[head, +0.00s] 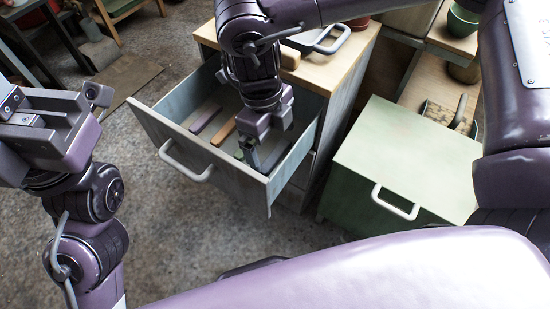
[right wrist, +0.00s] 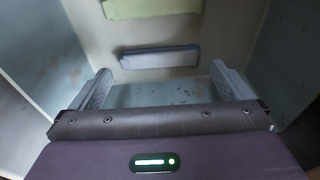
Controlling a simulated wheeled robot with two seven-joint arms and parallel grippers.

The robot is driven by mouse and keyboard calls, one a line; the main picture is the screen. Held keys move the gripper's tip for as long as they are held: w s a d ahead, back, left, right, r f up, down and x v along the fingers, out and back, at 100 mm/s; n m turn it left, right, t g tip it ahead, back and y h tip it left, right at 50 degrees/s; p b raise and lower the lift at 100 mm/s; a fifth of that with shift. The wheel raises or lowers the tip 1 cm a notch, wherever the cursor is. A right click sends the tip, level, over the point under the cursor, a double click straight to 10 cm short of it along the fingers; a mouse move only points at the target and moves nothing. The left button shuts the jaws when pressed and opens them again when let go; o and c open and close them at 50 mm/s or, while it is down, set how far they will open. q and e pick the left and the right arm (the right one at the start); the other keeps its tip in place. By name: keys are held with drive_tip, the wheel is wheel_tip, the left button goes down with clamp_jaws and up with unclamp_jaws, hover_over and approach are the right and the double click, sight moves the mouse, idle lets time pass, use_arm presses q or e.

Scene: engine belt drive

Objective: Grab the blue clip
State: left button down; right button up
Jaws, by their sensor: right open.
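The blue clip (right wrist: 160,57) is a slim grey-blue bar lying across the drawer floor in the right wrist view. My right gripper (right wrist: 160,78) is open, with one finger to either side of the clip's near side. The clip lies just ahead of the fingertips, and nothing is between the fingers. In the head view my right gripper (head: 262,162) reaches down into the open drawer, and the arm hides the clip there. My left gripper (head: 45,125) is raised at the left edge, away from the drawer; its jaw opening is unclear.
The open drawer (head: 182,152) also holds a purple bar (head: 205,119) and an orange-brown bar (head: 222,132). A green bar (right wrist: 150,8) lies beyond the clip. Drawer walls stand close around the right gripper. A green cabinet (head: 405,150) with a white handle stands to the right.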

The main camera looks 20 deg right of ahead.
sight(275, 155)
wheel_tip(275, 155, down, 3)
drive_tip(key=shift+s+d+f+b, duration=0.1)
drive_tip(key=shift+s+f+b, duration=0.05)
drive_tip(key=shift+b, duration=0.5)
drive_tip(key=c, duration=0.7)
